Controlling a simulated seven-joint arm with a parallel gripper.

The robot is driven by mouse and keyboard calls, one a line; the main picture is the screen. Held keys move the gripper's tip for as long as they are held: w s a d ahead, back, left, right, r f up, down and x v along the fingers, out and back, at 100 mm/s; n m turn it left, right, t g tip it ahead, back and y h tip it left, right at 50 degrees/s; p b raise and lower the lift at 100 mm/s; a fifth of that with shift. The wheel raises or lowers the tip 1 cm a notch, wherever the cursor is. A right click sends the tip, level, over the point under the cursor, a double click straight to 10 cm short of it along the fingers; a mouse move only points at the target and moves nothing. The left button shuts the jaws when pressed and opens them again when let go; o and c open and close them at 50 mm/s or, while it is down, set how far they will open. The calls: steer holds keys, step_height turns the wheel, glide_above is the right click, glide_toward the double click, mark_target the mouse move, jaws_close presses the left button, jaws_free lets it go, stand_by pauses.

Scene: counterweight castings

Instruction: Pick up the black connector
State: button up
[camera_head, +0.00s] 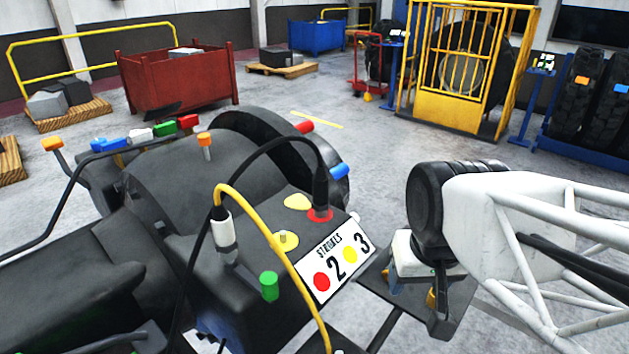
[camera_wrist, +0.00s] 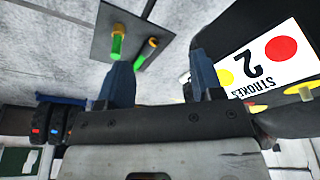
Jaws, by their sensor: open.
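The black connector (camera_head: 320,187) stands upright in a red-ringed socket (camera_head: 320,215) on the dark console (camera_head: 245,290) in the head view. A black cable arches left from its top. My gripper (camera_head: 440,316) points down at the right, apart from the connector and partly hidden by my wrist. In the wrist view, the two blue-grey fingers of my gripper (camera_wrist: 161,68) are apart with nothing between them. I cannot make out the connector in the wrist view.
A white connector (camera_head: 223,232) with a yellow cable (camera_head: 275,240) stands left of the black one. A green knob (camera_head: 269,286) and a STROKES label (camera_head: 335,262) are near. A small plate (camera_wrist: 128,40) with green-ended pegs lies by my gripper.

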mark_target(322, 177)
steer(key=w+a+r+m, duration=0.4)
steer(key=w+m, duration=0.1)
steer(key=w+a+r+m+g, duration=0.1)
steer(key=w+a+r+m, duration=0.3)
steer(key=w+m, duration=0.2)
steer(key=w+a+r+m+g, duration=0.1)
steer(key=w+a+r+m, duration=0.3)
steer(key=w+m, duration=0.2)
steer(key=shift+w+a, duration=0.1)
steer(key=shift+w, duration=0.1)
steer(key=shift+w+a+r+m+g, duration=0.2)
steer(key=shift+w+a+m+g, duration=0.1)
steer(key=shift+w+a+m, duration=0.15)
steer(key=shift+f, duration=0.1)
steer(key=shift+f, duration=1.25)
steer(key=shift+d+f, duration=0.15)
steer(key=shift+f, duration=2.45)
